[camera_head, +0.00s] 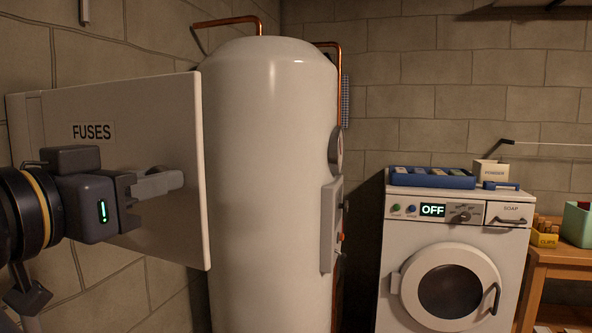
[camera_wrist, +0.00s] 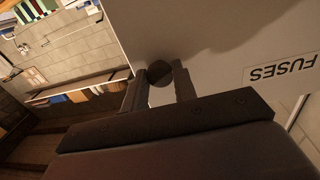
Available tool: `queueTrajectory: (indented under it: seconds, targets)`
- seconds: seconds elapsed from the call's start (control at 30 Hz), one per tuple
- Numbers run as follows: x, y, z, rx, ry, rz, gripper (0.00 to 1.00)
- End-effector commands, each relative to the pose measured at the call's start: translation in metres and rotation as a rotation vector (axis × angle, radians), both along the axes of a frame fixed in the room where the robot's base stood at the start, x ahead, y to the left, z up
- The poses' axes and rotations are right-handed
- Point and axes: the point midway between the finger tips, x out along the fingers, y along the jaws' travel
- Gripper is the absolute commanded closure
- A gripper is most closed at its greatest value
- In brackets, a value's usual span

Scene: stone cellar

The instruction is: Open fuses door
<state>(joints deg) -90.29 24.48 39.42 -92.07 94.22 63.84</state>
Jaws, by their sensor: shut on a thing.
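The fuses door (camera_head: 120,140) is a pale panel labelled FUSES at the left of the head view. It stands angled out from the left wall, its right edge swung away from it. A grey handle (camera_head: 165,182) sits on its face near the right edge. My gripper (camera_head: 137,186) is shut on this handle. In the wrist view, my gripper (camera_wrist: 160,88) has its two fingers on either side of the dark round end of the handle (camera_wrist: 159,72). The door (camera_wrist: 215,40) fills the upper right there, its label upside down. The inside of the fuse box is hidden.
A large white tank (camera_head: 265,180) stands just right of the door's free edge. A washing machine (camera_head: 450,260) with a blue tray (camera_head: 432,179) on top stands further right, beside a wooden table (camera_head: 560,256).

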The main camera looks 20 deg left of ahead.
Motion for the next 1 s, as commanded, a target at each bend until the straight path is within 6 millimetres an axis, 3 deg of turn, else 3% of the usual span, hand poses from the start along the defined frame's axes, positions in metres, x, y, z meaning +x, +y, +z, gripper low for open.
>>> queueTrajectory:
  seconds: [0.3, 0.33, 0.57, 0.87, 1.0]
  targets:
    - [0.000, 0.000, 0.000, -0.001, -0.001, -0.001, 1.00]
    - [0.000, 0.000, 0.000, -0.001, -0.001, -0.001, 0.72]
    - [0.000, 0.000, 0.000, -0.001, 0.000, -0.001, 0.53]
    - [-0.002, 0.000, 0.000, 0.000, 0.000, 0.000, 0.52]
    - [-0.018, 0.003, 0.000, -0.001, 0.000, 0.003, 0.52]
